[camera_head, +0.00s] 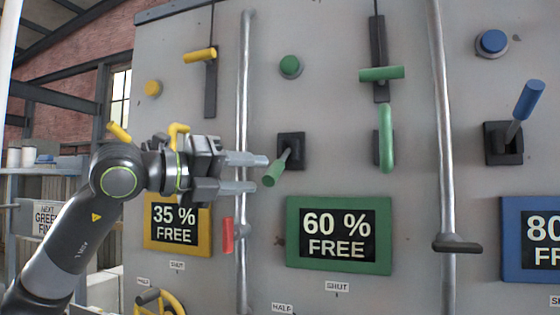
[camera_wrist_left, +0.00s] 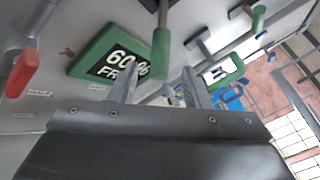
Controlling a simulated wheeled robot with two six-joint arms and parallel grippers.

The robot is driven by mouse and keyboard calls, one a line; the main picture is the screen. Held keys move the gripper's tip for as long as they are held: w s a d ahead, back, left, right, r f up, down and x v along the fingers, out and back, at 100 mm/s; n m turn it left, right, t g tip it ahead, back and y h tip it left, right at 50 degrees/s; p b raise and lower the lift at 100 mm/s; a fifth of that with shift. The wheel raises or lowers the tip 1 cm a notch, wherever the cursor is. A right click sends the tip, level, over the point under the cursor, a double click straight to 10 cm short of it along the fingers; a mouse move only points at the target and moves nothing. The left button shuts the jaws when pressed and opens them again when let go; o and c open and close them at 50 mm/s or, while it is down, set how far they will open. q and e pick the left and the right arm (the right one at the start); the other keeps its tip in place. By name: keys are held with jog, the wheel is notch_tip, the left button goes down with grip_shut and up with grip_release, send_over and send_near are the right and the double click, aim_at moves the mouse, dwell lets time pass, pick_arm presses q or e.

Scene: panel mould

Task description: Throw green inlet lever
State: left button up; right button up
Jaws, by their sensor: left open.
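The green lever (camera_head: 275,173) has a green grip on a metal rod that comes out of a black square base (camera_head: 290,149); it tilts down and left, above the green "60 % FREE" sign (camera_head: 339,271). My left gripper (camera_head: 262,174) comes in from the left, its two fingers apart, with the tips just left of the green grip. In the left wrist view the green grip (camera_wrist_left: 161,52) stands ahead of and between the open fingers (camera_wrist_left: 159,84); no contact shows. My right gripper is not in view.
A green button (camera_head: 290,66), a green sliding handle (camera_head: 382,73) and an upright green handle (camera_head: 387,138) share the panel. Vertical metal pipes (camera_head: 243,110) run on both sides. A red handle (camera_head: 228,235) is below my gripper. A blue lever (camera_head: 529,100) is at the right.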

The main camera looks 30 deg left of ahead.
aim_at(274, 174)
pick_arm(q)
jog(key=p+x, duration=0.2)
jog(key=x, duration=0.3)
jog(key=shift+w+d+r+p, duration=0.1)
jog(key=shift+w+d+p, duration=0.1)
jog(key=shift+p, duration=0.15)
jog(key=shift+w+d+p, duration=0.2)
jog(key=shift+w+p, duration=0.1)
jog(key=shift+w, duration=0.35)
jog(key=shift+c, duration=0.4)
grip_shut()
